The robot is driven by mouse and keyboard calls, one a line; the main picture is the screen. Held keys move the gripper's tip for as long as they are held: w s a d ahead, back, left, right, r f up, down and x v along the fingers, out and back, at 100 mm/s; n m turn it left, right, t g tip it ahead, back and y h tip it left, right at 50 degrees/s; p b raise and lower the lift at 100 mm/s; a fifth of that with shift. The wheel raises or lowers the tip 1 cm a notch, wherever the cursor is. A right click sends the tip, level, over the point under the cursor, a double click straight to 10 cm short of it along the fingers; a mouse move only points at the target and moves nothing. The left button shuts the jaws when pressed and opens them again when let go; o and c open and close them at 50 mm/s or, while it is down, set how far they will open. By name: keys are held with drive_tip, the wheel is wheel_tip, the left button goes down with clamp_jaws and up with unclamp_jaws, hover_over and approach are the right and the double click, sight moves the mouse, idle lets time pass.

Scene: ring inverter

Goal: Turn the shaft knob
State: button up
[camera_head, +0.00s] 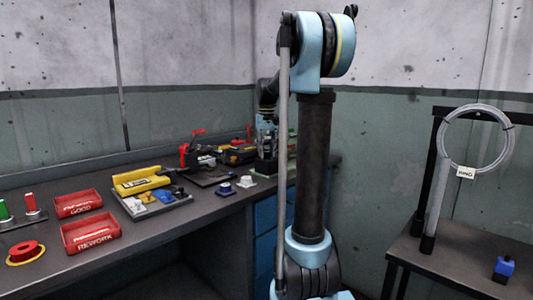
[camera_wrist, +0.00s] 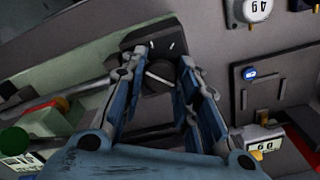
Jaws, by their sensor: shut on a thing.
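The fingers are shut on the knob. The knob sits in front of a dark plate (camera_wrist: 154,38) with two light marks on it. The fingers hide the knob's sides. In the head view, my arm stands in front of the far end of the bench, and it hides most of my gripper and the knob there.
Around the knob, the wrist view shows a dial (camera_wrist: 258,10), a small blue button (camera_wrist: 250,73) and a green knob (camera_wrist: 14,140). The head view shows red trays (camera_head: 92,240) and a yellow tool (camera_head: 140,182) on the bench. A wire ring (camera_head: 447,150) hangs at the right.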

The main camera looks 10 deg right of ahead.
idle(0.3)
drive_tip(key=o, duration=1.1)
drive_tip(key=shift+c, duration=0.2)
drive_tip(key=shift+r, duration=0.1)
wheel_tip(320, 180, up, 12)
drive_tip(key=s+f+t, duration=0.2)
drive_tip(key=s+f, duration=3.1)
drive_tip(key=s, duration=0.2)
drive_tip(key=shift+d+f+m, duration=0.15)
drive_tip(key=shift+d+m, duration=0.05)
drive_tip(key=shift+m, duration=0.2)
